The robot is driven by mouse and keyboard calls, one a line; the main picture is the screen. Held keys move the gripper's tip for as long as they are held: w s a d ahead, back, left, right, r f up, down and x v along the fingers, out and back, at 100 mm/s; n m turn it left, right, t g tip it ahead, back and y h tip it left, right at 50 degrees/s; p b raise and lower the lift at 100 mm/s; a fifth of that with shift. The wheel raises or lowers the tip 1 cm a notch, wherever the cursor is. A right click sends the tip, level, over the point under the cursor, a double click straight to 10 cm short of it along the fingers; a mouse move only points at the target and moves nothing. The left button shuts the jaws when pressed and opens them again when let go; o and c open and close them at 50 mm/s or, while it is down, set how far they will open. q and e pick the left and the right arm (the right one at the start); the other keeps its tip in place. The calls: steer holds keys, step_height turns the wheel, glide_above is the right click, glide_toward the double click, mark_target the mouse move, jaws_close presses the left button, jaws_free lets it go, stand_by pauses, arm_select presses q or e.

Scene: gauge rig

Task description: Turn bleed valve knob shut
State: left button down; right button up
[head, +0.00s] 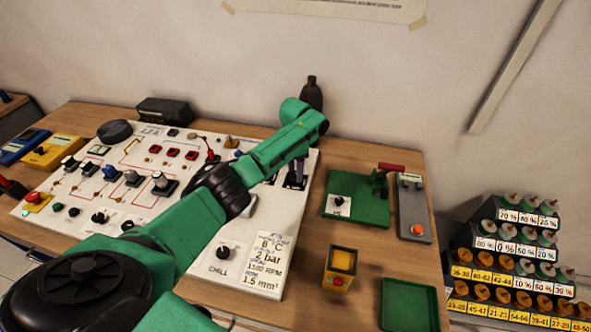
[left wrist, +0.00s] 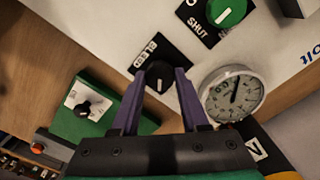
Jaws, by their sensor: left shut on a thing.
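The bleed valve knob (left wrist: 159,71) is a small black round knob on a dark plate with a white label, in the left wrist view. There the arm hides the knob. My right gripper is not in view.
A round dial gauge (left wrist: 233,95) sits close to the right finger. A green knob (left wrist: 226,10) marked SHUT is above it. Right of the panel are a green plate (head: 358,200), a grey box with an orange button (head: 413,212), a yellow block (head: 340,268) and a green tray (head: 408,305).

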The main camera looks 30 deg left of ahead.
mark_target(295, 174)
arm_select(q)
steer(key=m, duration=0.4)
steer(key=shift+w+r, duration=0.1)
steer(key=shift+m, duration=1.7)
steer(key=c, duration=0.5)
jaws_free()
steer(key=shift+o, duration=0.5)
step_height(295, 174, up, 15)
steer(key=b, duration=0.2)
steer(key=shift+f, duration=0.2)
